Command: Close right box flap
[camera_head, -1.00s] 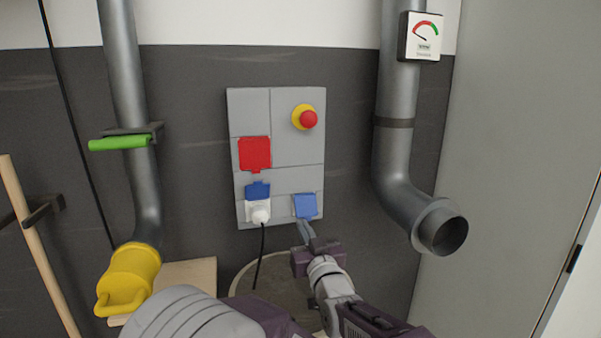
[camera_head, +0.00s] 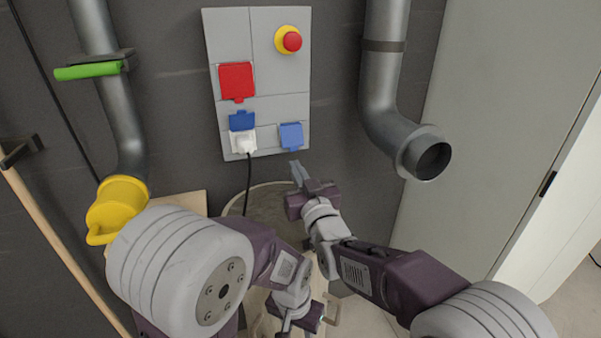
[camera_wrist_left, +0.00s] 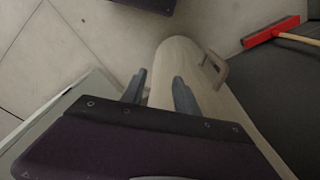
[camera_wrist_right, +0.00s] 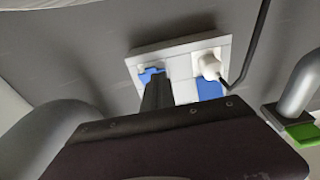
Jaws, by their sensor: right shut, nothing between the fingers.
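The grey wall panel (camera_head: 231,62) carries a blue right flap (camera_head: 291,136) at its lower right. This flap lies down over its socket, slightly askew; I cannot tell whether it sits flush. The left blue flap (camera_head: 242,121) stands raised above a white plug (camera_head: 242,143). My right gripper (camera_head: 297,170) is shut and empty, a little below the right flap in the head view. In the right wrist view its fingers (camera_wrist_right: 157,92) hide part of the blue right flap (camera_wrist_right: 151,74). My left gripper (camera_wrist_left: 160,92) is open and empty, low and away from the panel.
A red cover (camera_head: 237,80) and a red emergency button (camera_head: 291,41) sit higher on the panel. A black cable hangs from the plug. A grey pipe (camera_head: 384,90) with an open end is at right; another pipe (camera_head: 118,110) with a yellow end (camera_head: 117,203) is at left.

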